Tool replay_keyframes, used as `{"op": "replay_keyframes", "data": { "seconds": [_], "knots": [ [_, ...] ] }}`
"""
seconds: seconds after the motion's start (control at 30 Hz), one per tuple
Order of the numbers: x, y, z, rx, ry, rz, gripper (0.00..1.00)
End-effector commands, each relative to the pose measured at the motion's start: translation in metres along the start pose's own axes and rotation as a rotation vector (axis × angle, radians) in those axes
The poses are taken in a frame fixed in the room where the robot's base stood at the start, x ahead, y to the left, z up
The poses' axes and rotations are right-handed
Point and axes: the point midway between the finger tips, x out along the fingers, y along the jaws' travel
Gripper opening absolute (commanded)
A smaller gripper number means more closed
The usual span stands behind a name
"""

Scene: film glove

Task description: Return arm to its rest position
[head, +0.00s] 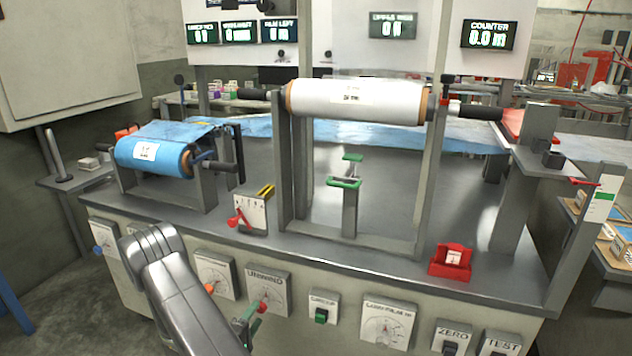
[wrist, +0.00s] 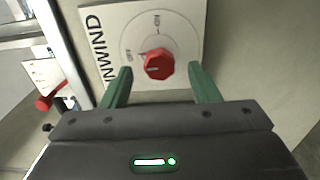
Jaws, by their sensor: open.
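My arm (head: 172,285) reaches up from the bottom of the head view and bends down toward the front panel of the machine. My gripper (wrist: 158,82) is open in the wrist view, its two green fingers apart on either side of a red knob (wrist: 158,64). The knob sits on a white dial plate (wrist: 180,22) marked UNWIND. Nothing is held, and I cannot tell if a finger touches the knob. In the head view the gripper (head: 250,325) is small and partly hidden, close to the UNWIND plate (head: 268,280).
The machine's bench carries a blue film roll (head: 155,148), a white roll (head: 355,100), a red-handled lever plate (head: 252,212) and a red box (head: 450,260). More dials and buttons line the front panel, including a green button (head: 321,315). Floor shows at the lower left.

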Motion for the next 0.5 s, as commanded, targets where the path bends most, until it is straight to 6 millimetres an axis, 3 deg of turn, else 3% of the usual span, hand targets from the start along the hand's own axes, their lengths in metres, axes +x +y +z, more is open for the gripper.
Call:
{"op": "replay_keyframes", "data": {
  "seconds": [0.17,0.5],
  "knots": [
    [0.037,0.000,0.001,0.003,-0.005,0.002,0.55],
    [0.035,-0.001,0.000,0.280,0.000,0.000,0.55]
  ]
}}
